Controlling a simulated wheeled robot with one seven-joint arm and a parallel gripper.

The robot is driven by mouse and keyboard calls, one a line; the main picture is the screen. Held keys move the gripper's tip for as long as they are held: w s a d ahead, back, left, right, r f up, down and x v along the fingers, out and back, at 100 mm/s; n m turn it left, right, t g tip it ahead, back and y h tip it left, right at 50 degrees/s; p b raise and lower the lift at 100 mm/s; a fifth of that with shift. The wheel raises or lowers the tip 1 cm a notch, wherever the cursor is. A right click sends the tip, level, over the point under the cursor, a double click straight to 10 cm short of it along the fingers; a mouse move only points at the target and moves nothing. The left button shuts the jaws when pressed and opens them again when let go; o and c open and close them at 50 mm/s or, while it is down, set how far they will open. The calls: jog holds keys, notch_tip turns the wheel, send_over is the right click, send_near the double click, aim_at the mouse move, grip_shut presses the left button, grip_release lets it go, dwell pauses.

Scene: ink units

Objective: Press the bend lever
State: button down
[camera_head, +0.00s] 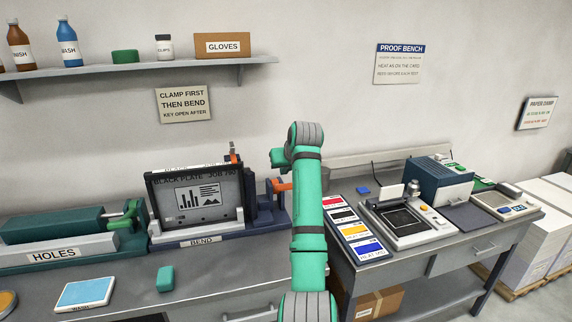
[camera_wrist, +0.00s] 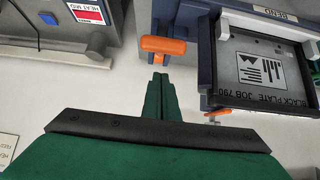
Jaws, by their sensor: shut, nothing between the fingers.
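The bend unit (camera_head: 203,241) stands on the left bench, with its label also at the top right of the wrist view (camera_wrist: 275,14). A black plate marked JOB 790 (camera_head: 168,199) stands upright in it; it also shows in the wrist view (camera_wrist: 283,88). An orange-handled lever (camera_head: 284,186), which looks like the bend lever, is at the unit's right side, partly behind my arm. Its handle lies just ahead of my fingertips in the wrist view (camera_wrist: 163,46). My gripper (camera_wrist: 160,82) is shut and empty; contact with the handle cannot be told.
A smaller orange handle (camera_head: 233,153) is on top of the bend unit; it also shows in the wrist view (camera_wrist: 217,114). The holes unit (camera_head: 57,253) stands to its left. A green block (camera_head: 165,279) lies in front. The proof bench (camera_head: 440,250) is at right.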

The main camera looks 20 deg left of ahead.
aim_at(280, 187)
jog(key=shift+s+d+f, duration=0.2)
jog(key=shift+s+f, duration=0.1)
jog(key=shift+f, duration=0.25)
jog(key=shift+s+d+f, duration=0.2)
jog(key=shift+s+f, duration=0.1)
jog(key=shift+f, duration=0.25)
jog(key=shift+f, duration=0.1)
